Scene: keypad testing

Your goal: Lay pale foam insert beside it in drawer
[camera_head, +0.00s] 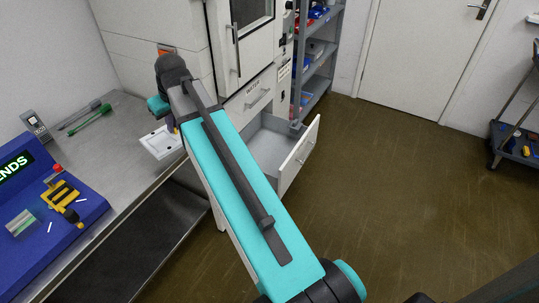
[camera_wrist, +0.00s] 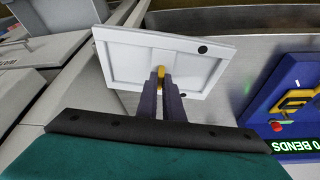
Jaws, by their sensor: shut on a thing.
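The pale foam insert (camera_head: 157,144) is a flat white rectangle with a raised rim and a small dark dot. In the wrist view the insert (camera_wrist: 125,60) fills the upper middle. My gripper (camera_wrist: 161,80) is shut on it at a small yellow part near its middle. It is held near the bench's right edge, left of the drawer. The open drawer (camera_head: 296,158) stands pulled out from the white cabinet, right of my arm.
A steel bench (camera_head: 115,150) at left carries a blue fixture (camera_head: 45,215) with a display, a green-handled tool (camera_head: 90,122) and a small meter (camera_head: 35,125). Grey shelves (camera_head: 318,65) stand behind the drawer. The floor (camera_head: 400,190) to the right is clear up to a cart (camera_head: 515,145).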

